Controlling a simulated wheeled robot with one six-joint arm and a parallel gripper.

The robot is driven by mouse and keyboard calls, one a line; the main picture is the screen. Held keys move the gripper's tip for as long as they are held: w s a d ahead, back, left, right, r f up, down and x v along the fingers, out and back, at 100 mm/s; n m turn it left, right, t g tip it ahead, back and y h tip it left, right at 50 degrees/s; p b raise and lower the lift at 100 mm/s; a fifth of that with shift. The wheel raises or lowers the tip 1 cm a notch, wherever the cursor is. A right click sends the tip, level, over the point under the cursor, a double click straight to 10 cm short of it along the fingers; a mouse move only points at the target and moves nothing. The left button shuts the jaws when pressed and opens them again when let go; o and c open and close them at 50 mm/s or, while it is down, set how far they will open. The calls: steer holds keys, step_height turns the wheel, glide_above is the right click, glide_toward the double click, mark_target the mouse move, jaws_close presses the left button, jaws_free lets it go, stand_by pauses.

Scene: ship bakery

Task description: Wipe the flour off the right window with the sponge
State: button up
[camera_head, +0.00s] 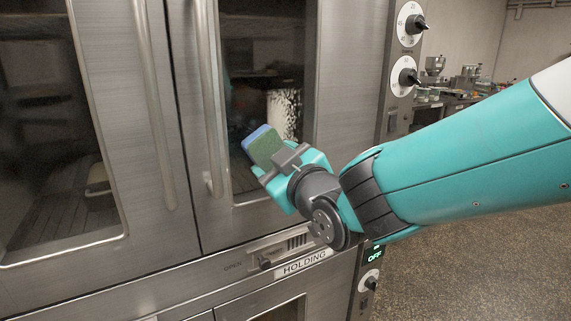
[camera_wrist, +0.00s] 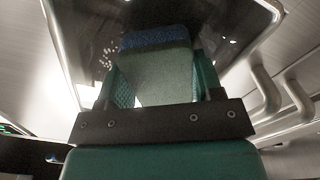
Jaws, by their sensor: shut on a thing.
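The right window (camera_head: 238,95) is a dark pane in the right steel oven door. A white speckled patch of flour (camera_head: 284,115) shows on its right part, above my gripper. My gripper (camera_head: 268,160) is shut on the sponge (camera_head: 263,144), which has a green side and a blue side. The sponge is in front of the lower part of the window; I cannot tell whether it touches the glass. In the wrist view the sponge (camera_wrist: 158,72) sits between the fingers, its blue edge farthest away, with the dark window (camera_wrist: 205,22) beyond it.
A vertical door handle (camera_head: 208,100) stands out just left of my gripper, with a second handle (camera_head: 155,100) on the left door. Knobs (camera_head: 410,77) line the panel to the right. A HOLDING label (camera_head: 304,263) and a slider are below. Open floor lies at right.

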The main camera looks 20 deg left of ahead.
mark_target(284, 93)
steer(key=shift+f+b, duration=1.15)
steer(key=shift+f, duration=0.3)
steer(key=shift+w+d+r+b, duration=0.1)
steer(key=shift+w+d+b, duration=0.35)
steer(key=shift+w+d, duration=0.7)
steer(key=shift+w+a+r+p, duration=0.15)
steer(key=shift+r+p, duration=0.25)
steer(key=shift+r, duration=0.7)
steer(key=shift+s+a+r+p, duration=0.1)
steer(key=shift+r+p, duration=0.25)
steer(key=shift+r, duration=0.75)
steer(key=shift+d+r+p, duration=0.15)
steer(key=shift+r+p, duration=0.95)
steer(key=shift+r, duration=1.9)
steer(key=shift+r+p, duration=0.7)
steer(key=shift+r, duration=1.05)
steer(key=shift+f+b, duration=0.1)
steer(key=shift+b, duration=0.35)
steer(key=shift+f, duration=0.1)
step_height(284, 93, down, 3)
steer(key=b, duration=0.3)
steer(key=shift+f+b, duration=0.2)
steer(key=shift+b, duration=0.2)
step_height(284, 93, down, 10)
steer(key=b, duration=1)
steer(key=shift+f, duration=0.1)
